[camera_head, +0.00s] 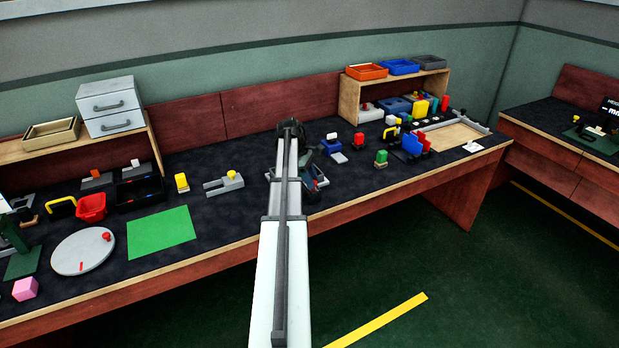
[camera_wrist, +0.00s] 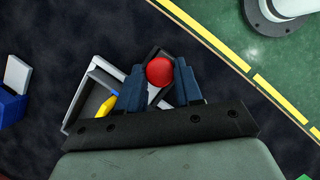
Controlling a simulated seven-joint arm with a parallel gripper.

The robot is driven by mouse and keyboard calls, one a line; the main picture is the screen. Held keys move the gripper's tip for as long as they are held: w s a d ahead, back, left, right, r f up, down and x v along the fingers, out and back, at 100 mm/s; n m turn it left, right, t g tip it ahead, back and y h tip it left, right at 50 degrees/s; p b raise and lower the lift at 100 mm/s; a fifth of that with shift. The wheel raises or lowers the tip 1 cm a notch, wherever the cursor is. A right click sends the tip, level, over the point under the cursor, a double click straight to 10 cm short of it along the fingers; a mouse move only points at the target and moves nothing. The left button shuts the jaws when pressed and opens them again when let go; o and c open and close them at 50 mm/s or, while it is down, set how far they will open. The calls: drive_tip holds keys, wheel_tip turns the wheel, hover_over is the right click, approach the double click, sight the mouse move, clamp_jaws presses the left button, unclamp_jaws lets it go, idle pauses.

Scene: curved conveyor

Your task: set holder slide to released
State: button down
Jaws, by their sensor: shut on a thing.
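In the wrist view, my gripper (camera_wrist: 158,76) has its two dark blue fingers on either side of a round red knob (camera_wrist: 159,71) and is shut on it. The knob sits at the end of a grey holder (camera_wrist: 86,98) with raised light walls. A yellow piece (camera_wrist: 107,106) lies inside the holder, left of the left finger. The fingers and palm hide part of the holder and whatever joins the knob to it. In the head view, my arm covers most of the gripper, and only a corner of the holder (camera_head: 321,182) shows.
A blue block with a light plate (camera_wrist: 16,76) stands left of the holder in the wrist view. In the head view, a grey fixture with a yellow knob (camera_head: 222,186) stands left of my arm, and a green block (camera_head: 381,158) right.

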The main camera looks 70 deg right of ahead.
drive_tip(key=c, duration=0.8)
unclamp_jaws()
drive_tip(key=shift+s+a, duration=0.15)
drive_tip(key=shift+a, duration=0.05)
drive_tip(key=shift+o, duration=0.2)
drive_tip(key=v, duration=1.4)
drive_tip(key=shift+f, duration=0.15)
